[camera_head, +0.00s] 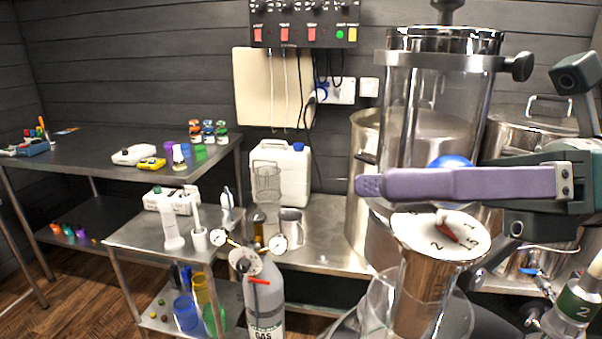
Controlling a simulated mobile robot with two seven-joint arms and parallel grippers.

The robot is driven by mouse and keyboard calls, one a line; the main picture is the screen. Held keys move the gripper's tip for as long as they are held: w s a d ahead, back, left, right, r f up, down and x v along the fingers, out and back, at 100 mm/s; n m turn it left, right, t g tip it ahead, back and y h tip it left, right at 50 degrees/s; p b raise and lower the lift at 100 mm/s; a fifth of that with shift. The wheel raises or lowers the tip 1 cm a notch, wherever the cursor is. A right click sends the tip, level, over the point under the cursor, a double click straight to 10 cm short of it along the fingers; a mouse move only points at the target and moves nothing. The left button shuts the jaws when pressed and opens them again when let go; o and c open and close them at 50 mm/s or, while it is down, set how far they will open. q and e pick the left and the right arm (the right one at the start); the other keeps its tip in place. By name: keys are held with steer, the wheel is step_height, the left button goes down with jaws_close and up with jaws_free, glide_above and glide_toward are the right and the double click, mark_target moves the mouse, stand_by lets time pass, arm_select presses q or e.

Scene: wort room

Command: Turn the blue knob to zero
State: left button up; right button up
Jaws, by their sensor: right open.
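The blue knob (450,161) shows in the head view as a rounded blue top above my right gripper's purple finger. Its lower part is hidden behind that finger. Below the finger is a white round dial (463,232) with numbers and a red pointer, on top of a brownish metal cylinder (420,290). My right gripper (375,187) reaches in from the right, its purple finger lying level across the view, between the knob and the dial in the picture. It is open, and I see nothing held. I cannot tell whether it touches the knob. My left gripper is not in view.
A tall clear cylinder (425,105) with a metal rim stands behind the finger. Large steel pots (362,215) stand behind it. A grey gas bottle (264,300) with gauges is left of centre. Steel tables (90,165) with lab items fill the left.

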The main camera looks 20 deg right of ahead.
steer(key=shift+s+d+f, duration=0.1)
steer(key=shift+d+f, duration=0.05)
steer(key=shift+d, duration=0.25)
steer(key=b+v, duration=0.1)
steer(key=v, duration=0.8)
steer(key=shift+b, duration=0.35)
